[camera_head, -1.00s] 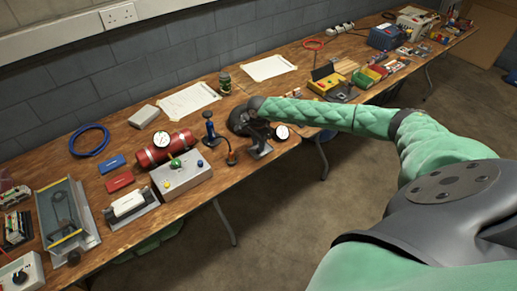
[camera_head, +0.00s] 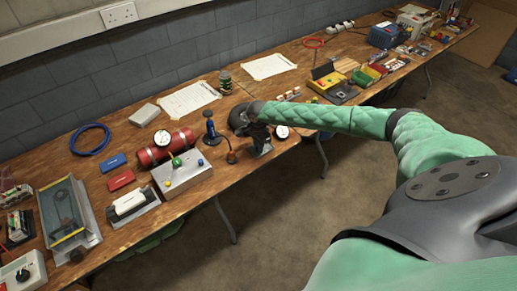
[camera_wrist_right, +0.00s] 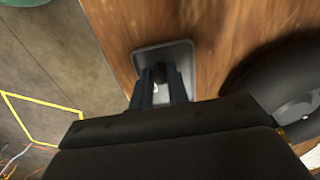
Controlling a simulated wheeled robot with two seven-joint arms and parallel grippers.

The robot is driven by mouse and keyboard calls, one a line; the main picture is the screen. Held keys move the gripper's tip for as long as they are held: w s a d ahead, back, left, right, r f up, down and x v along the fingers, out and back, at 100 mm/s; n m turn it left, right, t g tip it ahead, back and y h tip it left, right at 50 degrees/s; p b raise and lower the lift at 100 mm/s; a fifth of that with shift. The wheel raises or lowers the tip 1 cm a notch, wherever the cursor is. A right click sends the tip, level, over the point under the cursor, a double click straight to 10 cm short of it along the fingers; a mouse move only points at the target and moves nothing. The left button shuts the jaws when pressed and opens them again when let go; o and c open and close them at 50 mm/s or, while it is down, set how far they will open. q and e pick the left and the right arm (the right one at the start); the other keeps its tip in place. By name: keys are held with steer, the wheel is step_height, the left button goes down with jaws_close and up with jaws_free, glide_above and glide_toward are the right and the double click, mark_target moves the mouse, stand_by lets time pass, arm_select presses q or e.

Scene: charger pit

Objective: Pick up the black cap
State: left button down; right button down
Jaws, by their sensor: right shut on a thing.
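My right gripper (camera_head: 260,143) is over the front edge of the wooden bench in the head view, with its arm coming in from the right. In the right wrist view its two fingers (camera_wrist_right: 162,88) are close together, shut on the small black cap (camera_wrist_right: 160,71), which is mostly hidden between them. Below them is a grey shallow tray (camera_wrist_right: 183,52), whose edge also shows in the head view (camera_head: 264,151). I cannot tell whether the cap is clear of the tray. My left gripper is not in view.
A large dark round object (camera_wrist_right: 277,80) sits right of the tray in the wrist view. The floor lies beyond the bench edge.

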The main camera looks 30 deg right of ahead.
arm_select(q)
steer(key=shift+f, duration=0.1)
arm_select(e)
steer(key=shift+r, duration=0.15)
